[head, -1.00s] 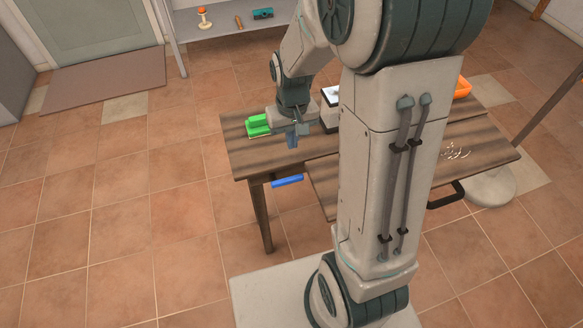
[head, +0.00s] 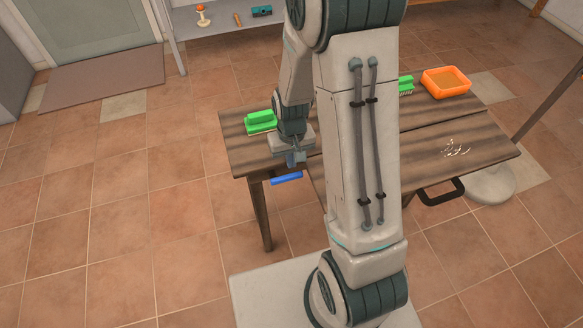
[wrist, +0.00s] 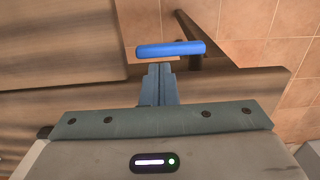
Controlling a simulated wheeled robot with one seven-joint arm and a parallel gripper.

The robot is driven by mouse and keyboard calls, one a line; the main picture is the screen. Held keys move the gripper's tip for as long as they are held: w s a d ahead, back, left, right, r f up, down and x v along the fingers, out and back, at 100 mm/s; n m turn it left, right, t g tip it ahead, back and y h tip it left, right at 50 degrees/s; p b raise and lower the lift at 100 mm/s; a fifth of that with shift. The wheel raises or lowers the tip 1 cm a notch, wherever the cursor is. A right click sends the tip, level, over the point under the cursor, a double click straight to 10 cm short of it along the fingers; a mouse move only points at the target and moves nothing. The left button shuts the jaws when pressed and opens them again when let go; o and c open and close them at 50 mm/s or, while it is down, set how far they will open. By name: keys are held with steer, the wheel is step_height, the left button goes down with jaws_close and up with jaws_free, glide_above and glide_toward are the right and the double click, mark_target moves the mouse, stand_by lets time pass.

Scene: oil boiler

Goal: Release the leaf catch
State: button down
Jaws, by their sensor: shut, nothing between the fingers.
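A blue bar-shaped handle, which looks like the leaf catch (head: 286,178), sits below the near left edge of the wooden table (head: 238,150). It also shows as a blue bar in the wrist view (wrist: 171,48). My gripper (head: 295,160) is just above and slightly right of the bar in the head view. In the wrist view my gripper (wrist: 160,68) has its fingers together and empty, pointing at the bar. The fingertips look close to it; I cannot tell whether they touch. My arm hides part of the table and leaf.
A green brush (head: 261,121) lies on the table's left part. Another green brush (head: 405,85) and an orange tray (head: 447,82) are at the back right. White scraps (head: 455,150) lie on the right. A dark loop handle (head: 441,191) juts from the front edge. Floor at left is clear.

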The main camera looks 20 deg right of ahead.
mark_target(296, 173)
steer(key=shift+f, duration=2.15)
steer(key=shift+d+f+b, duration=0.25)
steer(key=shift+f+b, duration=0.1)
steer(key=shift+b, duration=0.2)
steer(key=shift+d+f+b, duration=0.25)
steer(key=shift+f+b, duration=0.4)
steer(key=shift+b, duration=0.15)
steer(key=shift+d+f+b, duration=0.2)
steer(key=shift+f+b, duration=0.4)
steer(key=shift+b, duration=0.2)
steer(key=shift+r, duration=0.1)
steer(key=shift+r+p, duration=0.55)
steer(key=shift+r, duration=0.15)
step_height(296, 173, up, 14)
steer(key=p, duration=0.1)
